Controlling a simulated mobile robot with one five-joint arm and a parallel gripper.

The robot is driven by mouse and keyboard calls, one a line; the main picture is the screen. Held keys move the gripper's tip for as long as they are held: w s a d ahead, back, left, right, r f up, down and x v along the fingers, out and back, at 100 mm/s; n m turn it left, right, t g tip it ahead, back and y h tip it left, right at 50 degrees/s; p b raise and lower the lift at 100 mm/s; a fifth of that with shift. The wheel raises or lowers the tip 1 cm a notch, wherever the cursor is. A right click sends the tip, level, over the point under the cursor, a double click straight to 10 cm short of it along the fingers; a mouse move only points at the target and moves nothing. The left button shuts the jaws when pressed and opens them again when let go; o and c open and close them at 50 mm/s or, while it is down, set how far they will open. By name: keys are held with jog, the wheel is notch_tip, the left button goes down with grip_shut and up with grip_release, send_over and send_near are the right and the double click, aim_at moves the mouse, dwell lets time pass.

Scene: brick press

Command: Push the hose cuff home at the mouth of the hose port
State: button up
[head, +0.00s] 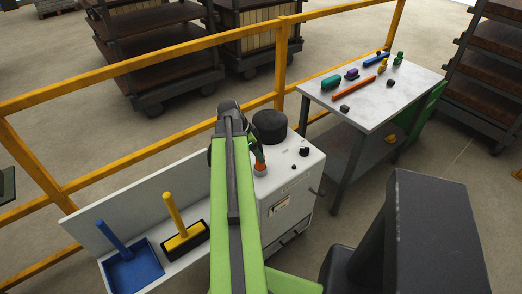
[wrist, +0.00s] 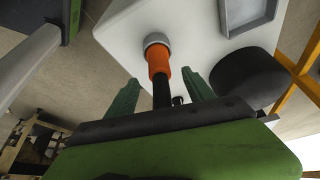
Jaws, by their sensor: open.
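The orange hose cuff (wrist: 159,62) stands at the grey ring of the hose port (wrist: 153,38) on the white cabinet in the wrist view. Its upper end meets the ring; how deep it sits I cannot tell. The black hose (wrist: 162,94) runs from the cuff back between my fingers. My gripper (wrist: 160,80) is open, with one green finger on each side of the hose and cuff's near end, and gaps show on both sides. In the head view the orange cuff (head: 260,169) shows beside my arm, which hides most of my gripper.
The white cabinet (head: 304,180) carries a black round cap (head: 269,126) close to my gripper. A yellow rail (head: 150,150) runs behind it. A tray with a blue dustpan (head: 132,268) and yellow brush (head: 184,238) lies left. A table (head: 365,100) with several parts stands right.

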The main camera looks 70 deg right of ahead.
jog(key=p+v, duration=0.7)
jog(key=v, duration=0.3)
jog(key=shift+p, duration=0.35)
jog(key=shift+r, duration=0.1)
jog(key=w+a+n+t, duration=0.3)
jog(key=w+a+n, duration=0.4)
jog(key=w+a, duration=1.75)
jog(key=w+a+f+n+y, duration=0.1)
jog(key=w+a+n, duration=0.2)
jog(key=a+n, duration=0.7)
jog(key=w+a+f+n+y, duration=0.1)
jog(key=a+n, duration=0.9)
jog(key=a, duration=1)
jog(key=shift+w+y, duration=0.5)
jog(key=shift+w, duration=0.7)
